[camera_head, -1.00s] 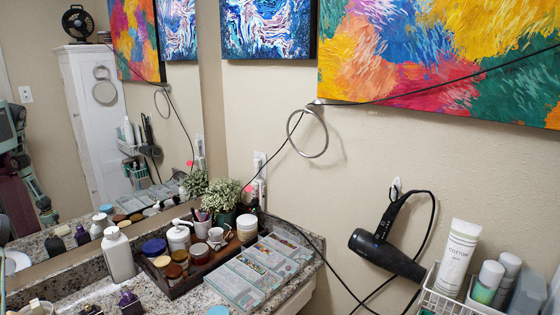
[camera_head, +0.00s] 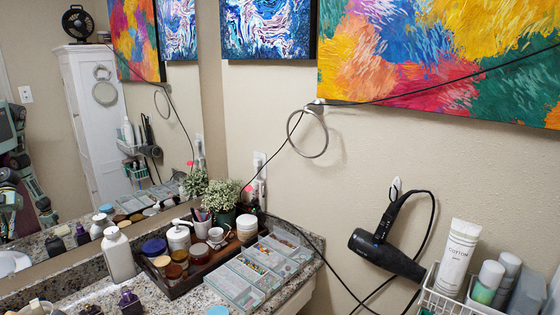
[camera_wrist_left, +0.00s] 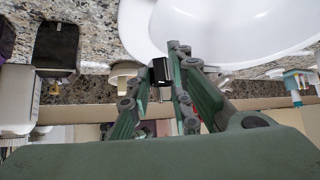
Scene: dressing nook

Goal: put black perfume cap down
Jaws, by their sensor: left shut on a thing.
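In the left wrist view, my left gripper (camera_wrist_left: 158,84) is shut on the small black perfume cap (camera_wrist_left: 160,71), which sits between the fingertips. The cap is close to the rim of the white sink basin (camera_wrist_left: 215,28); whether it touches the counter cannot be told. A dark perfume bottle (camera_wrist_left: 56,45) is to the left in that view. In the head view, a purple perfume bottle (camera_head: 129,302) stands on the front of the granite counter (camera_head: 180,303). Neither gripper shows directly in the head view.
A clear bead organizer (camera_head: 236,288) lies beside the tray. The mirror (camera_head: 50,215) backs the counter. A hair dryer (camera_head: 385,255) hangs on the right wall.

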